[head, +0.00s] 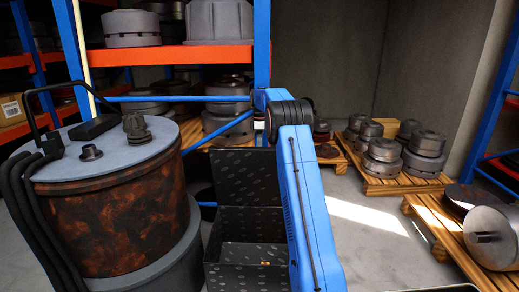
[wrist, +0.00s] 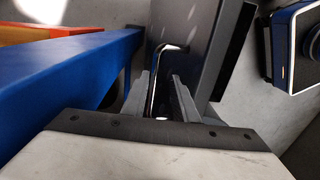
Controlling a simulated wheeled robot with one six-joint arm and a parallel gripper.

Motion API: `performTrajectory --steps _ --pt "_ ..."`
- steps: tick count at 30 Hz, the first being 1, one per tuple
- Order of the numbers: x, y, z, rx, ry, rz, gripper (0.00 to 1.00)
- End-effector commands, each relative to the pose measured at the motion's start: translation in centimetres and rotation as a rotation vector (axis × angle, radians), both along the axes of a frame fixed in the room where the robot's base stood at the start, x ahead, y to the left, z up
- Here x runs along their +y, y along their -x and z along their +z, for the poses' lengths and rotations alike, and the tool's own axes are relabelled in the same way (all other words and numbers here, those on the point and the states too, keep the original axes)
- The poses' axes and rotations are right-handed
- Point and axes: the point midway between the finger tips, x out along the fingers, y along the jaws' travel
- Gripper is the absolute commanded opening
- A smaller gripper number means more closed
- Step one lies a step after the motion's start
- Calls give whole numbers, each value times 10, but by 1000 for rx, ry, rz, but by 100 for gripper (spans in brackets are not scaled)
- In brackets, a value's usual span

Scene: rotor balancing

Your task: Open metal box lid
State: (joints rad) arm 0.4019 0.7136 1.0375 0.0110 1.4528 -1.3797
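The dark metal box (head: 246,278) stands open on the floor in the head view, left of my blue arm. Its patterned lid (head: 240,180) stands roughly upright at the back edge. The inside looks empty where visible; my arm covers its right side. In the wrist view, a grey panel (wrist: 192,42), apparently the lid's outer face, carries a shiny metal handle (wrist: 153,76). My gripper (wrist: 162,85) is open, with one finger on each side of the handle and a gap between them. In the head view my gripper is hidden.
A rusty drum (head: 120,230) with black hoses stands close left of the box. A blue and orange rack (head: 190,56) is behind, and its blue beam (wrist: 75,65) runs near my gripper. Pallets with metal parts (head: 385,155) stand right; open floor (head: 365,235) lies between.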

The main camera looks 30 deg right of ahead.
Motion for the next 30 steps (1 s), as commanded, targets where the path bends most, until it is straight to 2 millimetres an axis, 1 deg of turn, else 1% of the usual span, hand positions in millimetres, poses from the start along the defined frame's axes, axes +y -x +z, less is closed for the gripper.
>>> performTrajectory --steps 5,8,18,21,25,30 --pt "1 0 2 -1 0 0 28" --pt "0 -1 8 -3 1 0 28" --pt "-2 -4 56 -3 1 0 28" --pt "-3 -4 66 -1 0 0 28" --pt "-3 -4 73 1 -1 0 28" --pt "-3 -4 75 1 -1 0 28"
